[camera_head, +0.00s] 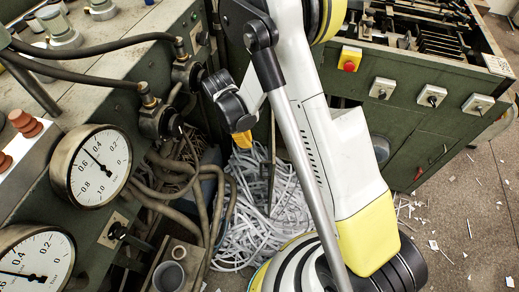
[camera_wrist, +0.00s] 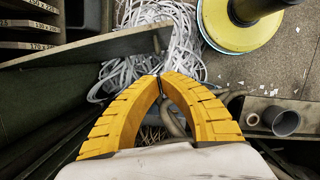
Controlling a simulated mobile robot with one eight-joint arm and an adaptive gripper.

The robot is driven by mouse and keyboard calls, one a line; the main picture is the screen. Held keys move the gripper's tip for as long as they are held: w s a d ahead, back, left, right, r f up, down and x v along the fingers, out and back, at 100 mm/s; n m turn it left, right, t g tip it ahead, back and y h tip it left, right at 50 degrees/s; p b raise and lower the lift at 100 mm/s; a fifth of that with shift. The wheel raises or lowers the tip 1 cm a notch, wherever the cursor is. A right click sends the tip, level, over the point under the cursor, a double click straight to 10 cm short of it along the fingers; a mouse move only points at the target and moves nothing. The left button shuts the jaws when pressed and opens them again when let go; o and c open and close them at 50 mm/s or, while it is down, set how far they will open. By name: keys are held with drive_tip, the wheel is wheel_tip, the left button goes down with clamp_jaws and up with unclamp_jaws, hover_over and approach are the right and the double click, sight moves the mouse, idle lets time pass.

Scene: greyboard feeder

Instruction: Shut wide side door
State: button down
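A long flat grey-brown panel (camera_wrist: 95,47), with a small dark fitting near its right end, slants across the upper left of the wrist view. It looks like the swung-out side door, but I cannot be sure. In the head view a thin dark upright edge (camera_head: 272,165) stands over the paper strips, perhaps the same panel; my arm hides much of that area. My gripper (camera_wrist: 159,78) has its two yellow fingers curved together, tips meeting, with nothing visible between them. The tips appear just below the panel's right end in the wrist view; contact cannot be told.
Shredded paper strips (camera_head: 255,215) heap on the floor. A green machine with gauges (camera_head: 97,165) and hoses (camera_head: 185,200) stands left. A green cabinet with switches (camera_head: 432,96) stands right. Labelled shelves (camera_wrist: 30,25) show upper left in the wrist view; a grey cup (camera_wrist: 285,122) is right.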

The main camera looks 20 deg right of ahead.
sight(268, 162)
drive_tip(key=d+f+b, duration=0.1)
drive_tip(key=f, duration=0.2)
drive_tip(key=s+d+f+b, duration=0.1)
drive_tip(key=d+f+b, duration=0.1)
drive_tip(key=f, duration=0.1)
drive_tip(key=s+d+f+b, duration=0.1)
drive_tip(key=d+f+b, duration=0.1)
drive_tip(key=f, duration=0.1)
drive_tip(key=shift+d+f, duration=0.1)
drive_tip(key=shift+f, duration=0.2)
drive_tip(key=shift+s+d, duration=0.1)
drive_tip(key=shift+d, duration=0.3)
